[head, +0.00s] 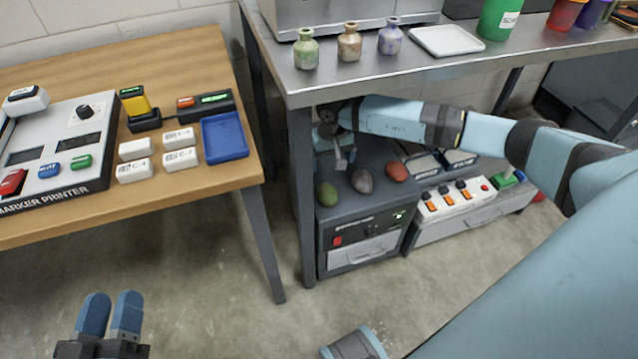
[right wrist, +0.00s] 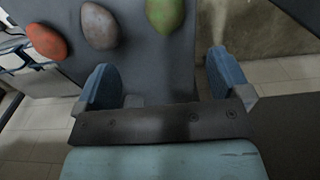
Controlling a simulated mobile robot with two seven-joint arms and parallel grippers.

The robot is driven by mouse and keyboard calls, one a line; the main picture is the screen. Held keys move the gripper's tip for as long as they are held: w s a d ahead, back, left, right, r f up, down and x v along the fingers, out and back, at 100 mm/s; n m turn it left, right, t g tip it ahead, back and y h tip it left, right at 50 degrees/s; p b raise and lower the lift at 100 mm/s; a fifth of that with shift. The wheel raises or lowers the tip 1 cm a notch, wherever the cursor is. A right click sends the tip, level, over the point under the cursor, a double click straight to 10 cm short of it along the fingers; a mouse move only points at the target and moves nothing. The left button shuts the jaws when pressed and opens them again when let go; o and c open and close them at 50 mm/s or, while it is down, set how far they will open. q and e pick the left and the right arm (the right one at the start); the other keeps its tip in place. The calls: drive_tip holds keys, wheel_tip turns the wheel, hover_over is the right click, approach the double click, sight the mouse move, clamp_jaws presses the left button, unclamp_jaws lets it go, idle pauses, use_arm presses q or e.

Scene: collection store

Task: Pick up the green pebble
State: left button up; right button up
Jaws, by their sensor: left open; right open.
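The green pebble (head: 327,194) lies on top of a dark grey cabinet (head: 345,217) under the steel table, at the left of a row of three pebbles. It also shows at the top of the right wrist view (right wrist: 165,14). My right gripper (head: 341,160) is open and empty, just behind the pebbles in the head view. In the right wrist view its two blue fingers (right wrist: 160,80) are apart, and the green pebble is beyond them, not between them. My left gripper (head: 110,310) is at the lower left over the floor, open, with nothing visible in it.
A grey pebble (head: 362,181) and a red pebble (head: 397,171) lie right of the green one. The steel table (head: 370,75) with several vases is above my right arm. A table leg (head: 303,200) stands close to the cabinet's left. A switch box (head: 455,199) is at right.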

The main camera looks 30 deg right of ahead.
sight(328, 189)
drive_tip(key=f+b, duration=0.2)
drive_tip(key=f, duration=0.6)
drive_tip(key=shift+s, duration=0.2)
drive_tip(key=f+b, duration=0.1)
drive_tip(key=f, duration=0.1)
drive_tip(key=a+f+b, duration=0.1)
drive_tip(key=f+b, duration=0.1)
drive_tip(key=shift+w+f, duration=0.1)
drive_tip(key=shift+f, duration=0.55)
use_arm(q)
wheel_tip(328, 189, down, 6)
drive_tip(key=m+g, duration=0.1)
drive_tip(key=g, duration=0.1)
drive_tip(key=shift+f, duration=0.2)
use_arm(e)
drive_tip(key=shift+d, duration=0.1)
use_arm(q)
drive_tip(key=shift+d, duration=0.1)
use_arm(e)
drive_tip(key=shift+r, duration=0.1)
drive_tip(key=c, duration=1.2)
